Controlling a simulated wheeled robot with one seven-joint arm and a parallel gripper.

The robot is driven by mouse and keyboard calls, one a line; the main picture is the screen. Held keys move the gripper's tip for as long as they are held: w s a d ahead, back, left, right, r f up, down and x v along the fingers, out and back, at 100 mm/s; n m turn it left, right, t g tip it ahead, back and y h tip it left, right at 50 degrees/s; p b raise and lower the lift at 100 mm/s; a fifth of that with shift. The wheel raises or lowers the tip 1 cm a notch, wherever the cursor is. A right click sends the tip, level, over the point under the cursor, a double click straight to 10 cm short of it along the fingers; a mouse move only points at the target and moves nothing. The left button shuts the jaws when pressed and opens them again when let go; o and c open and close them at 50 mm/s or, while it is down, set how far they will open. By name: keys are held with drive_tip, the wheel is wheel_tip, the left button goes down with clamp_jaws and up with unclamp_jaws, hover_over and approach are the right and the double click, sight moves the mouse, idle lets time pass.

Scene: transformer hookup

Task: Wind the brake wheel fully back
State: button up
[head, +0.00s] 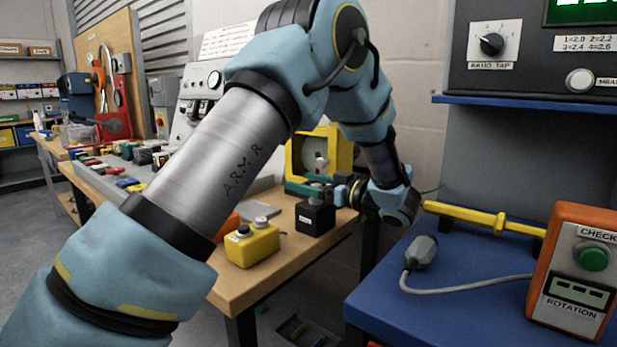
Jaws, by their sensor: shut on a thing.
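My gripper (328,192) is at the far end of my arm, over the wooden bench. It points left and is shut on a small part just above a labelled black box (315,218). This part appears to be the brake wheel, but it is small and mostly hidden by the fingers, so its turn angle cannot be read. A yellow frame (295,160) with a pale disc inside stands just behind the gripper. The label on the black box is too small to read.
A yellow button box (252,245) stands left of the black box on the wooden bench (283,265). On the blue table (450,280) at right are a yellow bar (480,217), a grey corded plug (421,252) and an orange CHECK box (578,225). A gap separates bench and table.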

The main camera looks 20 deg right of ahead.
sight(306, 182)
drive_tip(key=shift+a+n+g+y, duration=0.1)
drive_tip(key=shift+n+g+y, duration=0.3)
drive_tip(key=shift+n+y, duration=0.25)
drive_tip(key=shift+r, duration=0.1)
drive_tip(key=o, duration=1.1)
wheel_tip(306, 182, up, 10)
